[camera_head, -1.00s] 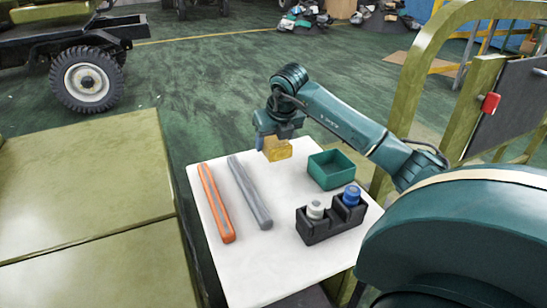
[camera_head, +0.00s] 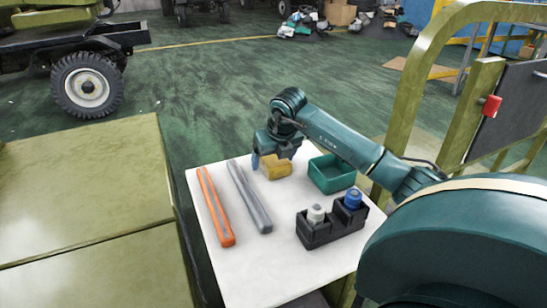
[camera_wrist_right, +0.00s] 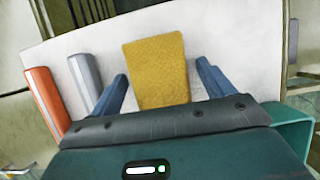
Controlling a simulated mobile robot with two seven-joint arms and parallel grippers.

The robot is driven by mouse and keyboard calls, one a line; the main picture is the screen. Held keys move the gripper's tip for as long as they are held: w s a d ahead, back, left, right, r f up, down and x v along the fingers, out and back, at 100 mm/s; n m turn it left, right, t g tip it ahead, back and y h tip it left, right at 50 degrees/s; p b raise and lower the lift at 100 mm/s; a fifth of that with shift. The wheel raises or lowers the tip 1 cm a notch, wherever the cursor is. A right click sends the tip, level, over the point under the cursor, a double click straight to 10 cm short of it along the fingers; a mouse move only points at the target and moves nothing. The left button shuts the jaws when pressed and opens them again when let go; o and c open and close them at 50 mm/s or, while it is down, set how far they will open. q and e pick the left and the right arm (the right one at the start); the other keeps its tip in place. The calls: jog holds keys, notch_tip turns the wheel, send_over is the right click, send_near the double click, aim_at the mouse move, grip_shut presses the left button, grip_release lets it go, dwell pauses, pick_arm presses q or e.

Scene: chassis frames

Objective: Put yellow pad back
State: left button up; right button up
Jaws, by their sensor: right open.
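The yellow pad (camera_head: 276,168) lies on the white tabletop (camera_head: 262,276) near its far edge, between the grey bar and the green bin. It also shows in the right wrist view (camera_wrist_right: 157,72). My right gripper (camera_head: 268,160) is low over the pad and open. In the wrist view its two blue fingers (camera_wrist_right: 162,78) stand on either side of the pad, with a gap on each side. The near end of the pad is hidden by the gripper body. My left gripper is not in view.
To the left lie a grey bar (camera_head: 250,196) and an orange bar (camera_head: 216,207). A green open bin (camera_head: 333,181) stands right of the pad. A black holder (camera_head: 318,234) with a white roll (camera_head: 316,213) and a blue roll (camera_head: 353,197) is nearer. The front tabletop is clear.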

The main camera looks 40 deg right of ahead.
jog(key=p+v, duration=0.2)
jog(key=v, duration=0.8)
jog(key=shift+r, duration=0.4)
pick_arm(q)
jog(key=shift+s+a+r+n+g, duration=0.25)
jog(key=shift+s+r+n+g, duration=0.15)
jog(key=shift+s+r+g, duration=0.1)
pick_arm(e)
jog(key=shift+s+a+r, duration=0.1)
jog(key=shift+s+r, duration=0.25)
jog(key=shift+r, duration=0.3)
